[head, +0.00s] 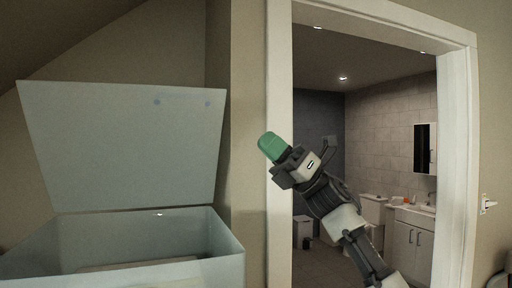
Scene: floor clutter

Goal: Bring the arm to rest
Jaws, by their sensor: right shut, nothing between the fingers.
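My right arm comes in from the lower right and reaches up and to the left in front of the doorway. Its gripper (270,146) is raised, with a green rounded end by the left door frame. The gripper is shut, with nothing seen held in it. My left gripper is not in view.
An open pale blue-grey box (236,262) with its lid (125,150) raised stands at lower left, left of the gripper. The white door frame (453,170) surrounds a bathroom with a toilet (373,209) and a white sink cabinet (409,236).

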